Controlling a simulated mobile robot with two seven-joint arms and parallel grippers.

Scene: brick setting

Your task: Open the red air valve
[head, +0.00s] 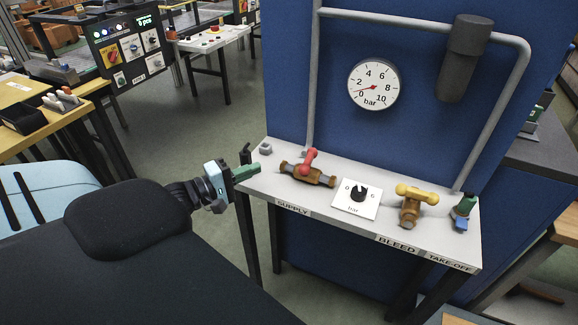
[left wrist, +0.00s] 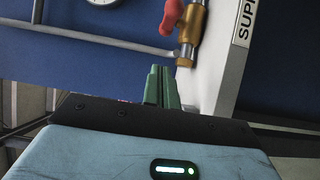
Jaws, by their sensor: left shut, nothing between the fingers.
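The red air valve has a red lever handle (head: 309,159) on a brass body (head: 316,177). It sits on the grey shelf (head: 261,186) behind the SUPPLY label. The handle points up and away, across the line of the body. The red handle (left wrist: 172,16) and brass body (left wrist: 190,24) also show at the top of the left wrist view. My left gripper (head: 247,173) is at the shelf's left end, left of the valve and apart from it. Its green fingers (left wrist: 161,86) are shut and empty. My right gripper is out of view.
A bar gauge (head: 373,84) is on the blue panel, its needle near the low end. A black knob (head: 358,193), a yellow-handled BLEED valve (head: 413,203) and a take-off fitting (head: 464,210) stand farther right. A grey pipe (head: 311,80) rises behind the valve.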

